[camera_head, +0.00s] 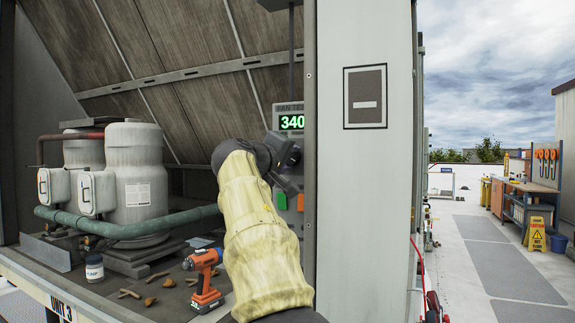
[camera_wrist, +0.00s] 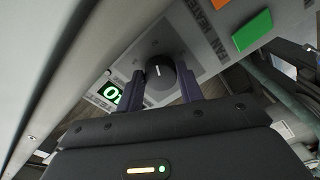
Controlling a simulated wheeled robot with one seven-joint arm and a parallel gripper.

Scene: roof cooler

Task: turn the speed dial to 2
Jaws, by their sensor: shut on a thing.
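The speed dial (camera_wrist: 160,88) is a dark round knob with a white pointer line, on a grey control panel (camera_wrist: 150,38). The numbers around it are too small to read, so I cannot tell which one the line points to. My gripper (camera_wrist: 160,84) has one finger on each side of the knob and is shut on it. In the head view my gripper (camera_head: 291,160) reaches the panel (camera_head: 289,107) and hides the dial. The panel's green display (camera_head: 292,122) reads 340; it shows partly in the wrist view (camera_wrist: 110,93).
A green button (camera_wrist: 252,30) and an orange one (camera_wrist: 223,2) sit near the dial. A white cabinet wall (camera_head: 366,200) stands right of the panel. An orange drill (camera_head: 204,275), a jar (camera_head: 94,268) and grey tanks (camera_head: 135,170) are at left. Open roof lies at right.

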